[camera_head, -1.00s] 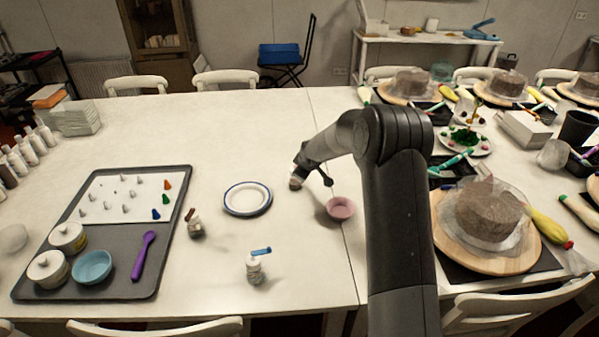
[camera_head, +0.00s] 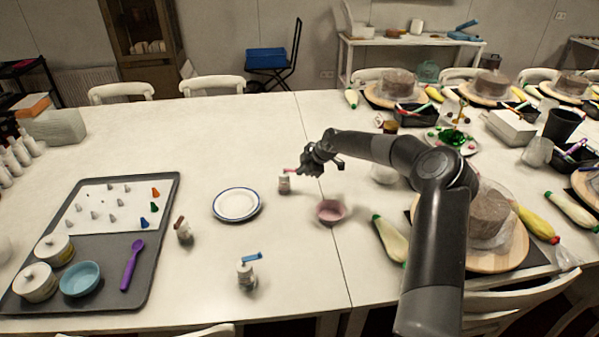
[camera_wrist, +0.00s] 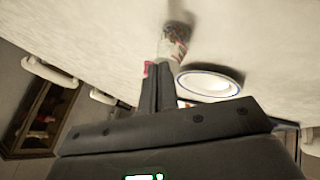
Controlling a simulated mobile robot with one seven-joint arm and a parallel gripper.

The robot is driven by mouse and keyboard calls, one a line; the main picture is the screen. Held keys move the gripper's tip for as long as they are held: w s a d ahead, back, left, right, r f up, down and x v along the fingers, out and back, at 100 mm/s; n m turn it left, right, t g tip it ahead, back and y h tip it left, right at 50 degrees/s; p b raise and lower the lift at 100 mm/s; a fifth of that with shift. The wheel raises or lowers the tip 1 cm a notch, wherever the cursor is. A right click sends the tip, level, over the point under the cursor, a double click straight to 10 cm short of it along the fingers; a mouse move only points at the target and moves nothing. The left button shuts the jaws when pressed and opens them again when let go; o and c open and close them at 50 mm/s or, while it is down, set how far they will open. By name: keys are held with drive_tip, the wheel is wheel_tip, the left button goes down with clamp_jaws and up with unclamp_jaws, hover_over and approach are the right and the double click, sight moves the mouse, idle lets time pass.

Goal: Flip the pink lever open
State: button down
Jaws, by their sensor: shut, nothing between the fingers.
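A small dispenser jar (camera_head: 284,185) stands upright on the white table, just right of a blue-rimmed plate. Its pink lever (camera_head: 290,170) sticks out from the top towards the right, level or nearly so. My gripper (camera_head: 304,169) is shut and empty, close to the right end of the lever. In the wrist view the jar (camera_wrist: 174,44) shows a speckled, coloured body beyond my fingertips (camera_wrist: 160,66). The pink lever (camera_wrist: 148,69) shows beside the fingers, partly hidden by them. I cannot tell whether they touch.
The plate (camera_head: 237,218) is left of the jar and a pink bowl (camera_head: 330,222) stands front right of it. A jar with a blue lever (camera_head: 246,272) and a brown-topped jar (camera_head: 183,231) stand nearer. A grey tray (camera_head: 163,196) lies at left. The table behind the jar is clear.

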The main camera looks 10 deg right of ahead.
drive_tip(key=shift+a+r, duration=0.1)
drive_tip(key=shift+a, duration=0.1)
drive_tip(key=shift+w+a, duration=0.35)
drive_tip(key=shift+a, duration=0.25)
drive_tip(key=shift+s, duration=0.15)
drive_tip(key=s+f+v, duration=0.1)
drive_tip(key=s+v, duration=0.1)
drive_tip(key=v, duration=1)
drive_tip(key=shift+d+f, duration=0.25)
drive_tip(key=shift+d, duration=0.05)
drive_tip(key=shift+s, duration=0.1)
